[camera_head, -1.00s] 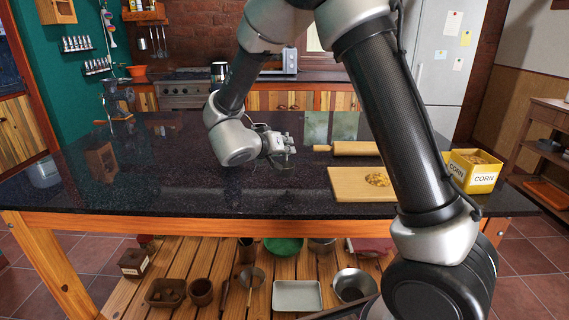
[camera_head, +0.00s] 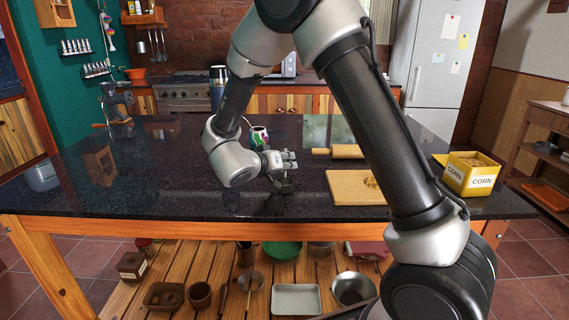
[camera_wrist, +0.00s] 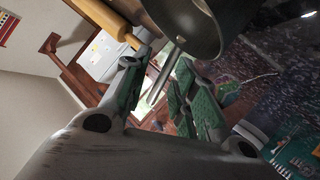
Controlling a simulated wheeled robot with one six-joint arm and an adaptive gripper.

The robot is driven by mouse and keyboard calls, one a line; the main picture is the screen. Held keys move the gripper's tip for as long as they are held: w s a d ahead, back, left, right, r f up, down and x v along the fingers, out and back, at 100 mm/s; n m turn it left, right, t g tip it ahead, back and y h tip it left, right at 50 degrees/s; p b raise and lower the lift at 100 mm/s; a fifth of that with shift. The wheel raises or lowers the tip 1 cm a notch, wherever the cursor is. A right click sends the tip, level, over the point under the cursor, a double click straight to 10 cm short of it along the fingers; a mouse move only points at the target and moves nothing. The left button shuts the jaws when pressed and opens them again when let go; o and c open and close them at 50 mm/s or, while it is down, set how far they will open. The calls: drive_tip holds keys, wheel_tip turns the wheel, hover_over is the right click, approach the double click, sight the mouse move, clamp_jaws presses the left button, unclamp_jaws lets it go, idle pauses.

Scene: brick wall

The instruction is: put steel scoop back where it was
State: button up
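The steel scoop (camera_head: 284,187) shows as a dark round bowl under my gripper (camera_head: 283,163), over the dark counter left of the cutting board. In the wrist view its bowl (camera_wrist: 188,28) is large at the top, and a thin steel handle (camera_wrist: 163,72) runs between the green-padded fingers of my gripper (camera_wrist: 160,90). I cannot tell whether the bowl touches the counter.
A yellow corn box (camera_head: 472,174) stands at right and a patterned mug (camera_head: 259,136) behind my gripper.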

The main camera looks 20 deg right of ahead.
drive_tip(key=shift+r, duration=0.15)
drive_tip(key=v, duration=1.2)
drive_tip(key=w+d+r+n+t+y, duration=0.1)
drive_tip(key=w+d+r+t+y, duration=0.1)
drive_tip(key=w+r+t+y, duration=0.4)
wheel_tip(320, 180, up, 8)
drive_tip(key=s+d+n+g+y, duration=0.2)
drive_tip(key=n+y, duration=0.1)
drive_tip(key=y, duration=0.4)
drive_tip(key=s+d+f+g+h, duration=0.1)
drive_tip(key=s+d+g, duration=0.2)
drive_tip(key=s, duration=0.6)
drive_tip(key=s+d+f+g, duration=0.2)
drive_tip(key=s+d+g, duration=0.1)
drive_tip(key=s+d, duration=0.5)
drive_tip(key=s+d+f+g+h, duration=0.1)
drive_tip(key=s+d, duration=0.5)
drive_tip(key=s, duration=0.6)
drive_tip(key=shift+f+g+h, duration=0.3)
drive_tip(key=shift+f+g, duration=0.25)
drive_tip(key=shift+g, duration=0.35)
